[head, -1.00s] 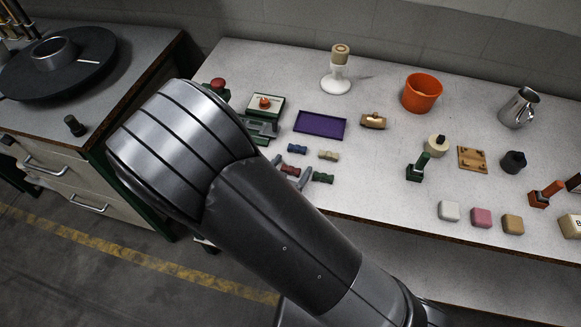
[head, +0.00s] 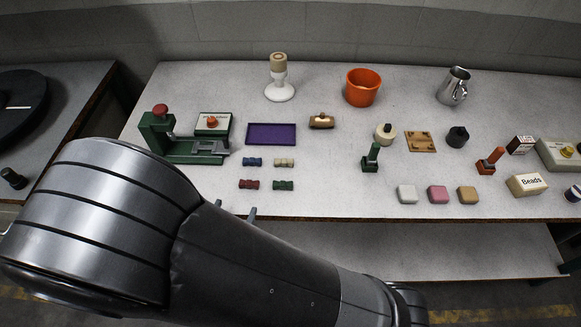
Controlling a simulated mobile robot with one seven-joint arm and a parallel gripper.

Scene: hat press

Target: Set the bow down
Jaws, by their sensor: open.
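Several small bows lie on the grey table in two rows. The back row has a blue bow (head: 252,162) and a cream bow (head: 284,162); the front row has a dark red bow (head: 249,184) and a green bow (head: 283,185). My gripper (head: 235,209) shows only as two grey fingertips, set apart, behind my large dark arm. The fingertips appear in front of the dark red bow, near the table's front edge, with no bow seen between them. The rest of the gripper is hidden by my arm.
A purple tray (head: 271,135) lies behind the bows, with a green press (head: 165,140) to its left. A green-handled stamp (head: 371,158) and several pastel blocks (head: 437,194) stand to the right.

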